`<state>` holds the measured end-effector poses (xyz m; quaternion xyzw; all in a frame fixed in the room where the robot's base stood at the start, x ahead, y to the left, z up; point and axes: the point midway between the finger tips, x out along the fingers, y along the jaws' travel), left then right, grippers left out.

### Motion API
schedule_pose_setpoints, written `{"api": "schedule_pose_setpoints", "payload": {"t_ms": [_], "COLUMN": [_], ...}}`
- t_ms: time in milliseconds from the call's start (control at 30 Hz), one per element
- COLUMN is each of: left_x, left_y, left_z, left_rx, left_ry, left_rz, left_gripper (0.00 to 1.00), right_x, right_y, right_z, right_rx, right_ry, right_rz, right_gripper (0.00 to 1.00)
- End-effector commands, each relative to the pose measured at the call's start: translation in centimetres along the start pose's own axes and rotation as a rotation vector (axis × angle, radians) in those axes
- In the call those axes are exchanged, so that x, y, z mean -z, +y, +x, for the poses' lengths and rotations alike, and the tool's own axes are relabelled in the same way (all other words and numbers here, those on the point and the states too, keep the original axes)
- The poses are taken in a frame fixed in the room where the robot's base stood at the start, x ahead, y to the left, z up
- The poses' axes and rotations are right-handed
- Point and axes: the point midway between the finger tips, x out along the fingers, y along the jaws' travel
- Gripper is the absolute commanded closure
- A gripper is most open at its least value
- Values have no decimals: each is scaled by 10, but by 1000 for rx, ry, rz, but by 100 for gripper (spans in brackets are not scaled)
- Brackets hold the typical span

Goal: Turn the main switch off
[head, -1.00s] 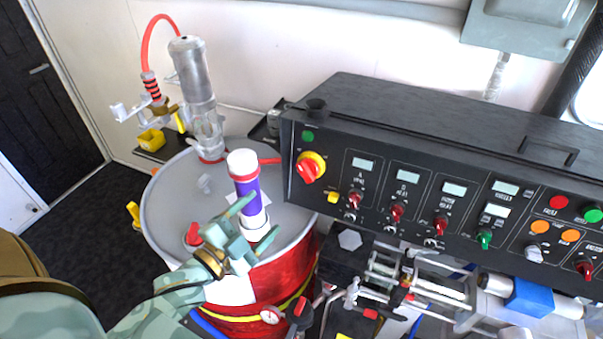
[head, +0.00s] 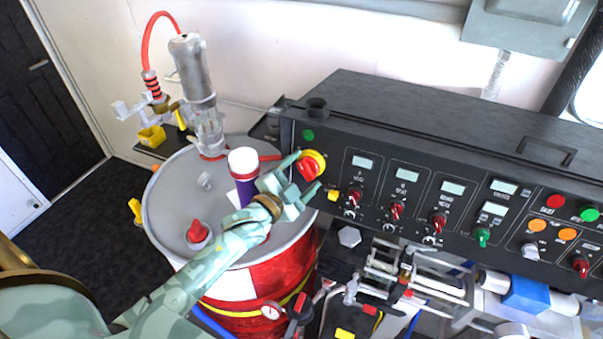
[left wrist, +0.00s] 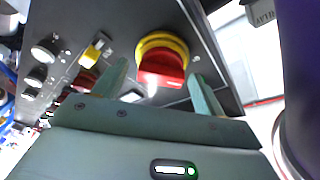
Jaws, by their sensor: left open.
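The main switch (head: 309,164) is a red rotary knob on a yellow round base at the left end of the black control panel. My left gripper (head: 307,171) is open in front of it, its two fingers pointing at the panel, one towards the upper side and one towards the lower side of the knob. In the left wrist view the red knob (left wrist: 162,66) shows between and beyond the two fingers (left wrist: 160,82). I cannot tell whether a finger touches it. My right gripper is not in view.
A purple and white bottle (head: 243,172) stands on the grey lid of the red drum (head: 262,275), close beside my left wrist. The panel (head: 455,205) carries several smaller knobs and displays. Pipes and valves (head: 400,280) lie below it.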

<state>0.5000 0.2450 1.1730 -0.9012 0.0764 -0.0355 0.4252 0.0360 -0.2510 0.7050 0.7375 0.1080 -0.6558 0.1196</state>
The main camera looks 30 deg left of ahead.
Motion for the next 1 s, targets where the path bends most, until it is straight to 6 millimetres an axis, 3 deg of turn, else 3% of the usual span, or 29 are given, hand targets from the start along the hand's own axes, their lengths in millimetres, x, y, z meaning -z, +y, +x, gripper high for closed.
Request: {"api": "schedule_pose_setpoints", "payload": {"t_ms": [67,200,233,500,700,733,800,1000], "left_x": [0,0,0,0,0,0,0,0], "left_y": [0,0,0,0,0,0,0,0], "left_z": [0,0,0,0,0,0,0,0], "left_rx": [0,0,0,38,38,38,38,38], "left_ry": [0,0,0,-2,0,0,0,0], "left_rz": [0,0,0,-128,-129,-129,-129,-127], "left_gripper": [35,74,74,74,74,45,29,29], "right_x": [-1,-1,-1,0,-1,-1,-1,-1], "right_y": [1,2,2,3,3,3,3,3], "right_z": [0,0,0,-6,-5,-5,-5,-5], "right_rx": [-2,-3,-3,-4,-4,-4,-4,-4], "right_ry": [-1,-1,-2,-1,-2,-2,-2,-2], "right_rz": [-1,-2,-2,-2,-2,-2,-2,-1], "right_gripper": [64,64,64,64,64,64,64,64]}}
